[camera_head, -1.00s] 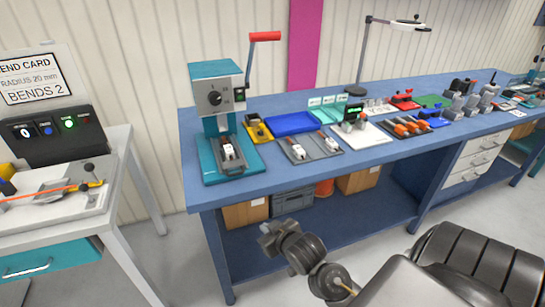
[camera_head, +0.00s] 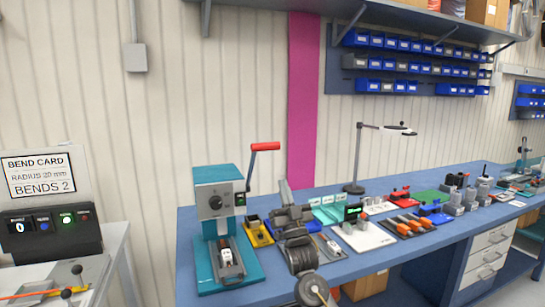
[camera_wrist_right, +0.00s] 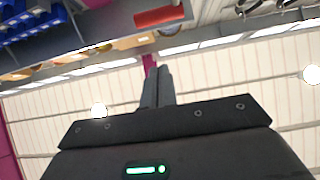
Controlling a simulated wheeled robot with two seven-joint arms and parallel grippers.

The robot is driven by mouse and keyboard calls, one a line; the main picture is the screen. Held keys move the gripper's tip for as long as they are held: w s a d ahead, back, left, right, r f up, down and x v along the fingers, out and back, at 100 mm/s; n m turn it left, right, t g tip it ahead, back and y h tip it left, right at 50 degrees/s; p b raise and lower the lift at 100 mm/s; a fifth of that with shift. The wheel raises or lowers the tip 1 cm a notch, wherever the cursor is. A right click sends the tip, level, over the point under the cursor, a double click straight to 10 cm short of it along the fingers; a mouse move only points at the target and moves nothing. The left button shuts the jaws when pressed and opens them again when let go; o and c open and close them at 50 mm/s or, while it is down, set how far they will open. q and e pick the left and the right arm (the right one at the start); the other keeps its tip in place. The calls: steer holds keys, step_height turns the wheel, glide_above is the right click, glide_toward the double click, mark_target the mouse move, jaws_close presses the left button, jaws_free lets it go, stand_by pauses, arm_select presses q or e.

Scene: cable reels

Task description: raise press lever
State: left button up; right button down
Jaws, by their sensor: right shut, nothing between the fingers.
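The press (camera_head: 215,178) is a teal and grey machine on the left end of the blue bench. Its lever arm (camera_head: 249,168) rises from the right side of the press head and ends in a red handle (camera_head: 265,146) at the top, pointing right. My right gripper (camera_head: 283,186) is over the bench, right of the press and below the handle, fingers pointing up. It is shut, empty and apart from the lever. My left gripper is not in view.
A small white part (camera_head: 226,257) sits in the fixture on the press base. A desk lamp (camera_head: 356,160) and several fixtures stand farther right. A bend-card machine (camera_head: 45,225) is at the left.

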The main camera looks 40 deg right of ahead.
steer(key=w+f+p+x, duration=0.1)
steer(key=p+x, duration=0.4)
steer(key=x, duration=0.7)
steer(key=shift+w+d+f+p, duration=0.35)
steer(key=shift+w+f, duration=0.05)
steer(key=shift+w, duration=0.05)
